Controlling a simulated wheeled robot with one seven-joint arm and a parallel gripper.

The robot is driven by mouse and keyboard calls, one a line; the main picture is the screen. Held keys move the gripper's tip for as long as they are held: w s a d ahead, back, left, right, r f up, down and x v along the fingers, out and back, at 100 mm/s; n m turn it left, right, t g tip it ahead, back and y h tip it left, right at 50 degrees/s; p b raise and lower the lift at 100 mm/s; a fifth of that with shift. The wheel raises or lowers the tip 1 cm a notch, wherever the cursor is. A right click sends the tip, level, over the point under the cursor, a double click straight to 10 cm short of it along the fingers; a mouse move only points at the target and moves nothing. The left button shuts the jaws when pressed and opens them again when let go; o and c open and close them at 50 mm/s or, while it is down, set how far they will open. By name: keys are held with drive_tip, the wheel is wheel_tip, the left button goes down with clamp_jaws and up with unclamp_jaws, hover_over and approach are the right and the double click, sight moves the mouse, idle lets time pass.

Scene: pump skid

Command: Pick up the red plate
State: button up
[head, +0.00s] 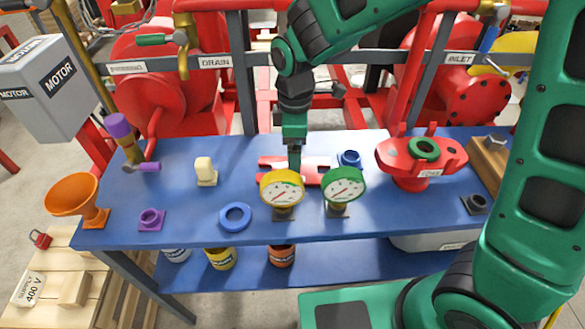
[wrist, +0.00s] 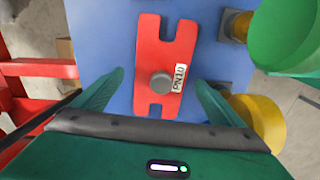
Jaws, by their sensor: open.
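The red plate (wrist: 165,48) lies flat on the blue table (head: 190,218), with notches at its ends, a round grey knob (wrist: 161,82) in its middle and a white label reading PN10. In the head view the red plate (head: 312,178) is behind the gauges and partly hidden by my gripper (head: 295,165). My gripper points down over the plate. In the wrist view the green fingers (wrist: 154,98) stand apart on either side of the plate's near half, with the knob between them. My gripper is open and empty; its exact height above the plate is hard to tell.
A yellow gauge (head: 282,190) and a green gauge (head: 344,186) stand close in front of the plate. A blue fitting (head: 349,159) is just to its right, and a red flanged part (head: 410,173) farther right. Red pumps and pipes stand behind the table.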

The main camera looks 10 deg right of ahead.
drive_tip(key=shift+f, duration=1.05)
drive_tip(key=c, duration=1.6)
